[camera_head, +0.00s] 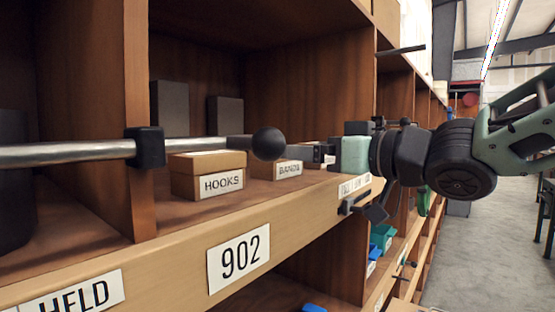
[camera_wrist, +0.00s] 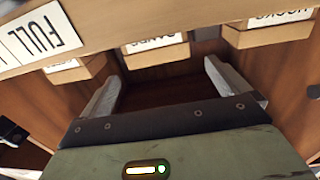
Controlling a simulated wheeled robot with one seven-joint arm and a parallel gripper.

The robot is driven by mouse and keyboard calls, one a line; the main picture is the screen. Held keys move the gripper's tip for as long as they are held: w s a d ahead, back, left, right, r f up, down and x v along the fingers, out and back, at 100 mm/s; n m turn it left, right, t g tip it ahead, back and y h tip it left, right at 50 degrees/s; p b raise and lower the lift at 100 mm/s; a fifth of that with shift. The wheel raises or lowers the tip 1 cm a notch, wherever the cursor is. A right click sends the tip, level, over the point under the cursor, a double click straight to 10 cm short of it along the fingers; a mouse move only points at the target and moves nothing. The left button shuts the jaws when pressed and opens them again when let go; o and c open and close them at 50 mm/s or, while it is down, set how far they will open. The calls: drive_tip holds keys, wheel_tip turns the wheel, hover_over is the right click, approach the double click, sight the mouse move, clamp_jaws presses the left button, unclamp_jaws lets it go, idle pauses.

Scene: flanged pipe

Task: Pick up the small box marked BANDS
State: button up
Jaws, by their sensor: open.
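The small cardboard box marked BANDS (camera_head: 289,169) stands on the shelf, right of the HOOKS box, partly hidden by a black ball. My gripper (camera_head: 322,152) is at the shelf opening, to the right of the BANDS box. In the wrist view its two pale fingers (camera_wrist: 160,75) are spread with nothing held between them. The BANDS box appears beyond the gap between them. Whether a finger touches the box cannot be told.
A metal bar (camera_head: 70,152) with a black ball end (camera_head: 269,144) crosses in front of the shelf opening. The HOOKS box (camera_head: 208,175) stands left, and another labelled box (camera_wrist: 72,70) stands on the other side. Two dark blocks (camera_head: 170,108) stand behind. The aisle (camera_head: 495,240) is clear.

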sight(282, 169)
drive_tip(key=p+x, duration=0.2)
drive_tip(key=x, duration=0.3)
drive_tip(key=shift+w+a+r, duration=0.1)
drive_tip(key=shift+w+a+p, duration=0.35)
drive_tip(key=shift+w, duration=0.05)
drive_tip(key=c, duration=1.1)
